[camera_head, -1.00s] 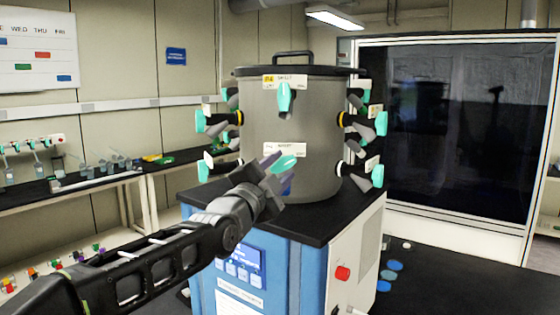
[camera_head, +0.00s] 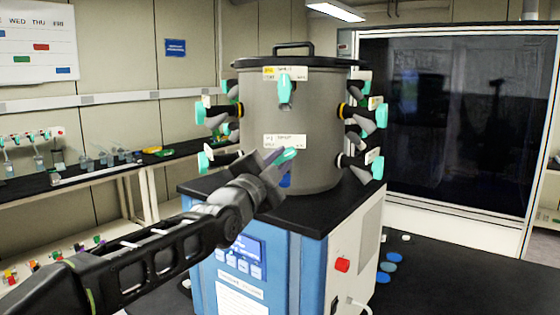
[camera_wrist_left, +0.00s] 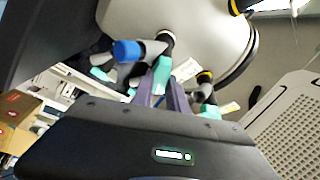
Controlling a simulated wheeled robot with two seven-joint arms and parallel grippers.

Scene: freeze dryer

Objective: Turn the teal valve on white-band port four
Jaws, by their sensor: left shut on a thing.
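The grey drum (camera_head: 258,115) of the freeze dryer carries several ports with teal valves around its side, in an upper and a lower row. My left gripper (camera_head: 273,162) is at the lower front port, shut on its teal valve (camera_head: 287,155). That valve handle slants up to the right, under a white label (camera_head: 285,141) whose writing is too small to read. In the left wrist view the fingers (camera_wrist_left: 160,98) meet at the teal valve (camera_wrist_left: 162,70). The port body behind is mostly hidden by the gripper. My right gripper is not in view.
Another teal valve (camera_head: 286,90) hangs upright directly above, under a yellow-marked label. More teal valves stick out at the drum's left (camera_head: 204,112) and right (camera_head: 378,168). In the left wrist view a blue-ended port (camera_wrist_left: 128,50) is close beside the fingers.

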